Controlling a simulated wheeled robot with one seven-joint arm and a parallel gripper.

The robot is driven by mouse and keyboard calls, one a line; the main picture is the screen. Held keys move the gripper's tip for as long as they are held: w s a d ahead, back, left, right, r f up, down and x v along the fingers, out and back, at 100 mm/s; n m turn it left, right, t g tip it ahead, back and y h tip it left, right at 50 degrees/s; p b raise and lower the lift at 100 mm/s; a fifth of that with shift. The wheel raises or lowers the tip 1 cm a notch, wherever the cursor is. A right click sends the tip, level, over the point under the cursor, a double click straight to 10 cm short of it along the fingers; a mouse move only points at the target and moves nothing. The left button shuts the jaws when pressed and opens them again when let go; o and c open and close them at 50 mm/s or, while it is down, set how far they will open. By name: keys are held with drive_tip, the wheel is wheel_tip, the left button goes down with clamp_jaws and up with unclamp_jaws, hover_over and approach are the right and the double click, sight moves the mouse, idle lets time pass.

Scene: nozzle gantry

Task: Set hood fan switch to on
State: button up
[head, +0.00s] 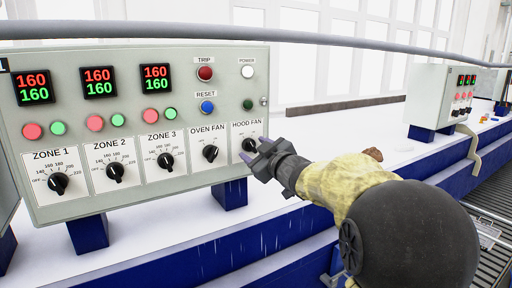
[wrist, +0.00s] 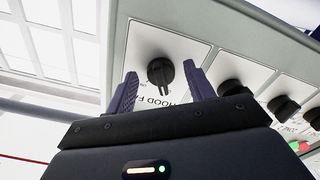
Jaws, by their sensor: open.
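The hood fan switch (head: 249,145) is a black rotary knob on a white plate at the lower right of the grey control panel (head: 130,195). In the wrist view the hood fan knob (wrist: 161,72) lies between and beyond the fingertips, with the label "HOOD F" partly hidden below it. My gripper (head: 259,157) is at the knob in the head view. In the wrist view my gripper (wrist: 160,82) is open, with one purple-grey finger on each side of the knob. I cannot tell whether either finger touches it. Its pointer direction is unclear.
The oven fan knob (head: 210,153) is just left of the hood fan knob, with the zone 3 knob (head: 166,160) beyond it. Buttons and lamps, including the blue reset button (head: 207,106), sit above. A grey pipe (head: 350,40) crosses overhead. A second panel (head: 440,95) stands at right.

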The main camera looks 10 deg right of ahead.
drive_tip(key=c, duration=1)
drive_tip(key=shift+o, duration=0.2)
drive_tip(key=m+p, duration=0.2)
drive_tip(key=m, duration=0.1)
drive_tip(key=m+p, duration=0.2)
drive_tip(key=m, duration=0.1)
drive_tip(key=shift+a+r+p, duration=0.15)
drive_tip(key=shift+p, duration=0.25)
drive_tip(key=m+p, duration=0.3)
drive_tip(key=m, duration=0.2)
drive_tip(key=shift+a+m, duration=0.1)
drive_tip(key=shift+m, duration=0.4)
